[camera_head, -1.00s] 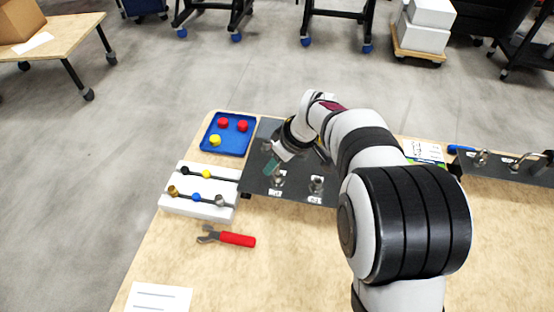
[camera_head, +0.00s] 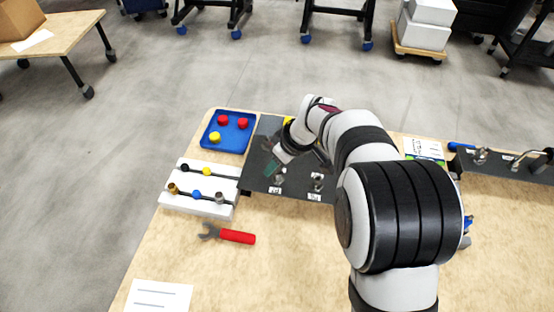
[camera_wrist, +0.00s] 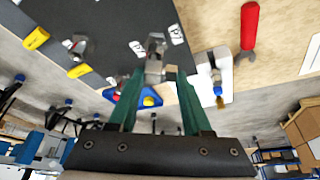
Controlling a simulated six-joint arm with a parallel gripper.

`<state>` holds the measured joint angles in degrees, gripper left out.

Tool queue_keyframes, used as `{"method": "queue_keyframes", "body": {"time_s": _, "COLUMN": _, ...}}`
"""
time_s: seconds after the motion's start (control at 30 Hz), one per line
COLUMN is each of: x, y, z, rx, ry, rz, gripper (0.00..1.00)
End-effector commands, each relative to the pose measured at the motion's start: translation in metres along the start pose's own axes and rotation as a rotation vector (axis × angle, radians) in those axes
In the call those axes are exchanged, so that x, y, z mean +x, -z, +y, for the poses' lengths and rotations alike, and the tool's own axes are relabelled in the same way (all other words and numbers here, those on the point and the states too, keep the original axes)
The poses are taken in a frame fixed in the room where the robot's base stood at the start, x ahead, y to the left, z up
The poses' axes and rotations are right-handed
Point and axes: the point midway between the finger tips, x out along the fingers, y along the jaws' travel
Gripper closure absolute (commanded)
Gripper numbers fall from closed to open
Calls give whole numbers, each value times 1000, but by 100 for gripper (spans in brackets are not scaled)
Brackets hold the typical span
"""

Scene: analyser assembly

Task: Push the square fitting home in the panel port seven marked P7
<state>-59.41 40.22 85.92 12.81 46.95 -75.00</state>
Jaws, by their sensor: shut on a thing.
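My gripper (camera_wrist: 156,78) has green fingers shut on a grey metal fitting (camera_wrist: 154,62), which sticks out past the fingertips. In the head view my gripper (camera_head: 273,168) is over the left part of the dark panel (camera_head: 259,183), close to a metal port piece (camera_head: 279,181) above a white label. In the wrist view a label that seems to read P7 (camera_wrist: 137,48) lies beside the fitting's far end, and another label (camera_wrist: 178,34) lies on its other side. I cannot tell whether the fitting touches or sits in a port; its end is hard to separate from the metal behind.
A second metal port piece (camera_head: 317,182) stands to the right on the panel. A white rack (camera_head: 172,207) with several fittings and a blue tray (camera_head: 206,148) with coloured caps stand left. A red-handled wrench (camera_head: 237,237) lies in front. Another panel (camera_head: 500,172) is far right.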

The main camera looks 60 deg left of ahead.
Motion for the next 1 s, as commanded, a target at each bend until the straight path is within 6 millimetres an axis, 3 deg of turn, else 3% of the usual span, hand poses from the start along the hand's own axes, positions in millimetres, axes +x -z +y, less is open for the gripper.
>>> {"method": "queue_keyframes", "body": {"time_s": 0.13, "x": 4, "y": -1, "z": 0, "rx": 0, "ry": 0, "rz": 0, "gripper": 100}}
{"method": "queue_keyframes", "body": {"time_s": 0.17, "x": 4, "y": -2, "z": 0, "rx": 0, "ry": 0, "rz": 0, "gripper": 49}}
{"method": "queue_keyframes", "body": {"time_s": 0.33, "x": 4, "y": -1, "z": 0, "rx": 0, "ry": 0, "rz": 0, "gripper": 19}}
{"method": "queue_keyframes", "body": {"time_s": 0.63, "x": 3, "y": -1, "z": 0, "rx": 0, "ry": 0, "rz": 0, "gripper": 16}}
{"method": "queue_keyframes", "body": {"time_s": 0.73, "x": -6, "y": -1, "z": 0, "rx": 0, "ry": -1, "rz": 1, "gripper": 16}}
{"method": "queue_keyframes", "body": {"time_s": 0.87, "x": -36, "y": -1, "z": 1, "rx": -1, "ry": -4, "rz": 3, "gripper": 16}}
{"method": "queue_keyframes", "body": {"time_s": 1.0, "x": -83, "y": -1, "z": 1, "rx": -1, "ry": -5, "rz": 3, "gripper": 16}}
